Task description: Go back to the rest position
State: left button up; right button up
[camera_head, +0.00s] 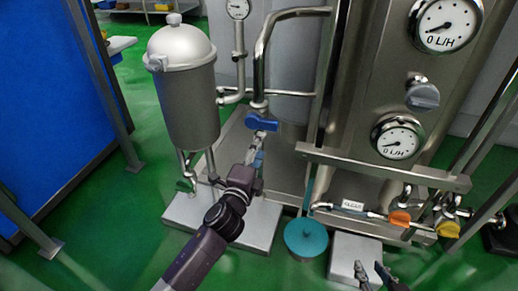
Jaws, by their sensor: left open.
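My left gripper (257,154) reaches in on a dark arm from the bottom left. It is open, with its fingers just below a blue valve handle (262,123) on the bent steel pipe. I cannot tell whether the fingers touch the handle. My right gripper (375,274) shows at the bottom right edge, in front of a grey block. Its two fingers are apart and nothing shows between them.
A lidded grey tank (186,95) stands left of the pipes. A steel panel with gauges (398,136) and a grey knob (422,94) rises at the right. Orange (399,217) and yellow (447,228) valves sit low. A teal round object (306,239) stands on the green floor.

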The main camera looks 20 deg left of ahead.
dwell(0.4)
